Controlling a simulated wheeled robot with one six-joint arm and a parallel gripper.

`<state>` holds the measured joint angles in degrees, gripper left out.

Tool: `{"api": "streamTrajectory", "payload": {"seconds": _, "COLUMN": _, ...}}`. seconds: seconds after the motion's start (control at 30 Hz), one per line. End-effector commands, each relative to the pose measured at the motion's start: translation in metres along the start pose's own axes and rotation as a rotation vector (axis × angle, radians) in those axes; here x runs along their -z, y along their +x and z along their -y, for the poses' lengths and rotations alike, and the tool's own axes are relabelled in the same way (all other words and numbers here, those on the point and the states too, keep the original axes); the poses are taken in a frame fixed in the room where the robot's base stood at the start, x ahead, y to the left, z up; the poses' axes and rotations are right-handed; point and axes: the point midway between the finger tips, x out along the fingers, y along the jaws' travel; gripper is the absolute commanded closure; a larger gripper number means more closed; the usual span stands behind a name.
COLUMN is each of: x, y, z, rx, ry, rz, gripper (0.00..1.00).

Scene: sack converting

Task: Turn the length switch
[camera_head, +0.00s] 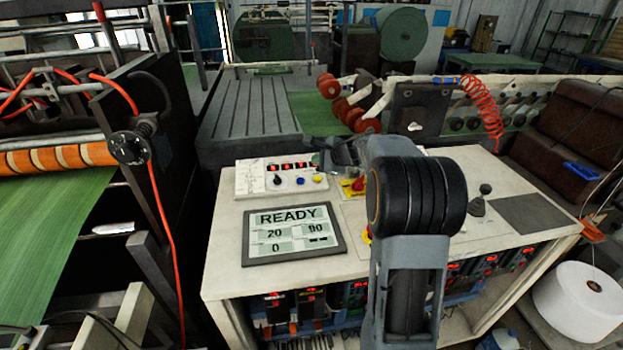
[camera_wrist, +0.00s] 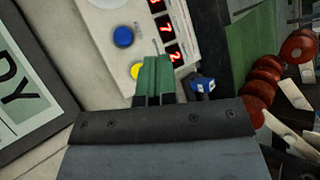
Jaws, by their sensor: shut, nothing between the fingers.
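A white control box (camera_head: 245,180) with red digit displays stands at the back left of the console top. On its face are a black knob (camera_head: 277,180), a blue button (camera_head: 300,181) and a yellow button (camera_head: 317,179). I cannot read which control is the length switch. My gripper (camera_head: 317,159) is at the right end of the box, partly hidden by my arm. In the wrist view its green fingers (camera_wrist: 153,75) are shut and empty, over the box beside the yellow button (camera_wrist: 136,70). The blue button (camera_wrist: 122,36) lies farther along; touching cannot be told.
A screen (camera_head: 294,233) reading READY, 20, 90 and 0 lies in front of the box. A red knob on a yellow plate (camera_head: 357,184) is right of the box. A black joystick (camera_head: 480,200) stands farther right. Red rollers (camera_head: 330,88) are behind the console.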

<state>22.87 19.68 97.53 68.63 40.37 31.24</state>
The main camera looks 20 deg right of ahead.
Motion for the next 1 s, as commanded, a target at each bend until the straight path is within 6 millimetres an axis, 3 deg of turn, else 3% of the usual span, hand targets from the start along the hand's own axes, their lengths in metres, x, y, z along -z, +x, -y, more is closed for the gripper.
{"api": "streamTrajectory", "payload": {"seconds": 0.17, "x": -0.016, "y": 0.006, "z": -0.001, "rx": -0.014, "ry": -0.016, "rz": 0.02, "gripper": 0.87}}
{"api": "streamTrajectory", "payload": {"seconds": 0.27, "x": -0.064, "y": 0.022, "z": -0.001, "rx": -0.055, "ry": -0.096, "rz": 0.074, "gripper": 0.77}}
{"api": "streamTrajectory", "payload": {"seconds": 0.3, "x": -0.09, "y": 0.029, "z": -0.002, "rx": -0.098, "ry": -0.198, "rz": 0.094, "gripper": 0.73}}
{"api": "streamTrajectory", "payload": {"seconds": 0.4, "x": -0.135, "y": 0.037, "z": -0.011, "rx": -0.214, "ry": -0.524, "rz": 0.121, "gripper": 0.64}}
{"api": "streamTrajectory", "payload": {"seconds": 0.5, "x": -0.162, "y": 0.038, "z": -0.018, "rx": -0.326, "ry": -0.867, "rz": 0.129, "gripper": 0.64}}
{"api": "streamTrajectory", "payload": {"seconds": 0.6, "x": -0.173, "y": 0.034, "z": -0.018, "rx": -0.429, "ry": -1.179, "rz": 0.115, "gripper": 0.64}}
{"api": "streamTrajectory", "payload": {"seconds": 0.7, "x": -0.17, "y": 0.027, "z": -0.013, "rx": -0.526, "ry": -1.434, "rz": 0.084, "gripper": 0.64}}
{"api": "streamTrajectory", "payload": {"seconds": 0.8, "x": -0.159, "y": 0.018, "z": -0.004, "rx": -0.617, "ry": -1.619, "rz": 0.046, "gripper": 0.64}}
{"api": "streamTrajectory", "payload": {"seconds": 1.0, "x": -0.139, "y": 0.006, "z": 0.004, "rx": -0.751, "ry": -1.826, "rz": 0.021, "gripper": 0.64}}
